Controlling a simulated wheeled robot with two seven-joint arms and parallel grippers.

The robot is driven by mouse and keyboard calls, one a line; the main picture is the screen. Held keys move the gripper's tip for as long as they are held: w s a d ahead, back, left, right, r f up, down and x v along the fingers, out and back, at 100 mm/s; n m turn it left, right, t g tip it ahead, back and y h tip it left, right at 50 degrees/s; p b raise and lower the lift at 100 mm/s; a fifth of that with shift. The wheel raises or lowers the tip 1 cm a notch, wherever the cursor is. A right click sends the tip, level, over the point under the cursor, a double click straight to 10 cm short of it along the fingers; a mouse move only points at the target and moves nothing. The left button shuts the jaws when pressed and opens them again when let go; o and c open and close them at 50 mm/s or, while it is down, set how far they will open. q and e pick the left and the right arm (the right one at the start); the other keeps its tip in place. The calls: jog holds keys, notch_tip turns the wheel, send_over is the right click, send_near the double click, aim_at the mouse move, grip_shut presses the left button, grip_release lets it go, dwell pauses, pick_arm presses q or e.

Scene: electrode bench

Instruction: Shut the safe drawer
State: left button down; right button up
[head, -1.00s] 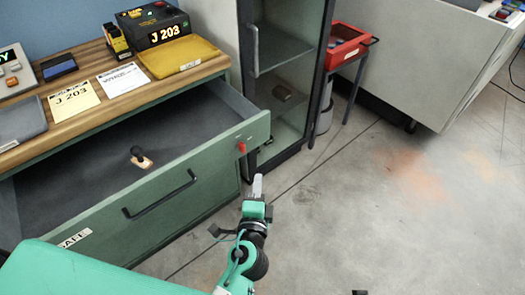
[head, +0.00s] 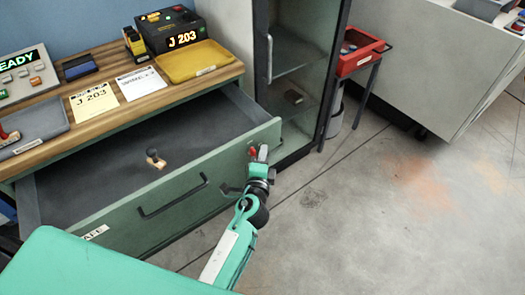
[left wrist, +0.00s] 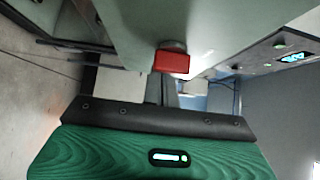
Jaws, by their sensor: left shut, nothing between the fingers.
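The green safe drawer (head: 110,214) stands pulled out under the wooden bench top, with a dark bar handle (head: 173,197) on its front. A small peg with a dark knob and light base (head: 155,158) is inside it. A red block (head: 252,152) is at the front's right end; it also shows in the left wrist view (left wrist: 171,62). My left gripper (head: 262,153) is shut and empty, its tip beside the red block at the drawer's right end. I cannot tell whether it touches the front. My right gripper is not in view.
A glass-door cabinet (head: 268,58) stands just right of the drawer, with a red tray (head: 352,62) on a stand beyond it. A yellow tray (head: 195,62), cards and a black J 203 box (head: 160,32) sit on the bench. The floor at right is clear.

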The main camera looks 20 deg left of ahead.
aim_at(221, 120)
pick_arm(q)
jog(key=shift+w+a, duration=0.1)
jog(key=shift+a, duration=0.05)
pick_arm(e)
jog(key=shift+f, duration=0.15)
